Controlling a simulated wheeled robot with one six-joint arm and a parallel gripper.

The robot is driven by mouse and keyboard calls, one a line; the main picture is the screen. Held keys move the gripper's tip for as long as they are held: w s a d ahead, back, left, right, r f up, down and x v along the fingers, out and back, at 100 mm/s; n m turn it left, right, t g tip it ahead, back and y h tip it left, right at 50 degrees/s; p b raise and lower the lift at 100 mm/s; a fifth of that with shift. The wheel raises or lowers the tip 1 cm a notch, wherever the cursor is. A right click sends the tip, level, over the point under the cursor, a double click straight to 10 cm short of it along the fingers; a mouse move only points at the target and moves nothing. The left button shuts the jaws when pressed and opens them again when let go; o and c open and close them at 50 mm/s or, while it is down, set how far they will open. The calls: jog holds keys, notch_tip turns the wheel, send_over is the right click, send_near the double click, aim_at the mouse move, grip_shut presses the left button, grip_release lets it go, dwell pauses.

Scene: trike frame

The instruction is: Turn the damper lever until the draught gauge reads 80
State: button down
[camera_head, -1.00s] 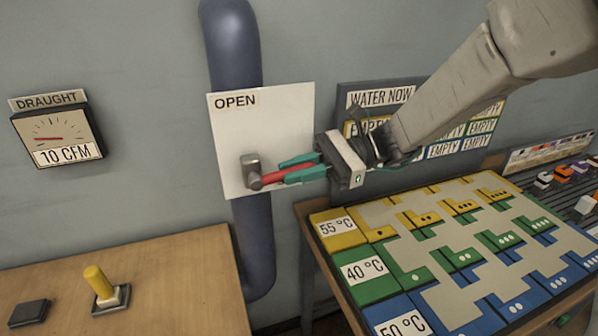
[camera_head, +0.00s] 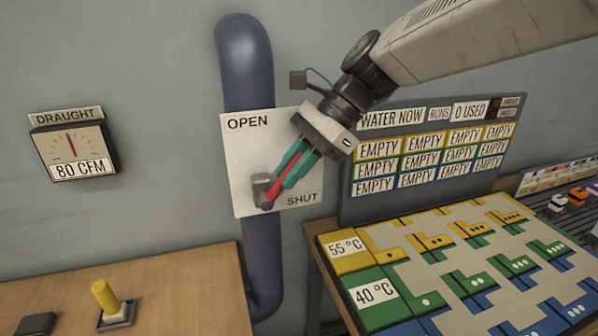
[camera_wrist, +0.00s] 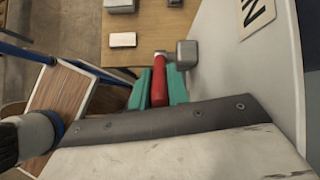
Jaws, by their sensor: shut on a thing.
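The red damper lever (camera_head: 277,190) is on the white plate (camera_head: 244,150) marked OPEN at the top and SHUT at the lower right. It slants up and right from its grey pivot (camera_head: 262,188). My gripper (camera_head: 286,183) is shut on the lever, with teal fingers on both sides of it. In the wrist view the red lever (camera_wrist: 159,82) shows between the teal fingers, beside the grey pivot block (camera_wrist: 187,54). The draught gauge (camera_head: 73,147) on the wall reads 80 CFM, its red needle pointing nearly straight up.
A blue pipe (camera_head: 245,65) runs behind the plate. A wooden table (camera_head: 190,280) at left holds a yellow handle (camera_head: 106,297) and a dark block (camera_head: 35,324).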

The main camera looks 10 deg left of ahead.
jog(key=shift+a+r+h, duration=0.2)
jog(key=shift+a+h, duration=0.05)
jog(key=shift+h, duration=0.15)
jog(key=c, duration=1.3)
grip_release()
jog(key=shift+c, duration=0.2)
jog(key=v, duration=0.7)
jog(key=shift+d+r, duration=0.25)
jog(key=shift+r, duration=0.1)
